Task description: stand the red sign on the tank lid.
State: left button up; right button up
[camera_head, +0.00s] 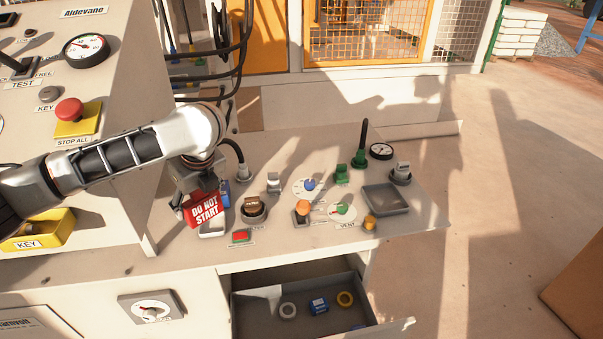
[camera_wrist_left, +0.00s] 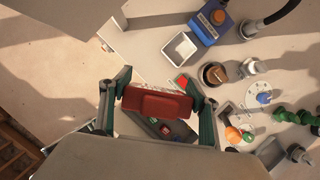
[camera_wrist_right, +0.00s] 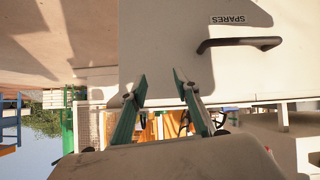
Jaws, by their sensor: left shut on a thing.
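The red sign (camera_head: 207,210), lettered "DO NOT START", is held in my left gripper (camera_head: 200,199) above the left part of the bench. I cannot tell for sure which part is the tank lid. My right gripper (camera_wrist_right: 160,80) is open and empty, outside the head view.
A white square-rimmed holder (camera_wrist_left: 182,48) stands near the blue box. A brown knob (camera_head: 253,205), orange knob (camera_head: 302,206), green parts (camera_head: 341,174) and a grey tray (camera_head: 385,199) crowd the bench. An open drawer (camera_head: 255,310) below holds rings and a blue block.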

pick_arm(q)
jog(key=shift+w+a+r+m+t+h, duration=0.9)
jog(key=shift+w+a+m, duration=0.9)
jog(key=shift+m, duration=1.6)
notch_tip(320, 180, down, 14)
jog(key=b, duration=0.3)
jog(key=shift+f+b, duration=0.2)
jog(key=shift+b, duration=0.2)
jog(key=shift+g+h, duration=0.3)
notch_tip(320, 180, down, 5)
jog(key=shift+f+b, duration=0.15)
jog(key=shift+b, duration=0.8)
jog(key=shift+f, duration=0.1)
jog(key=shift+r, duration=0.2)
jog(key=shift+f, duration=0.15)
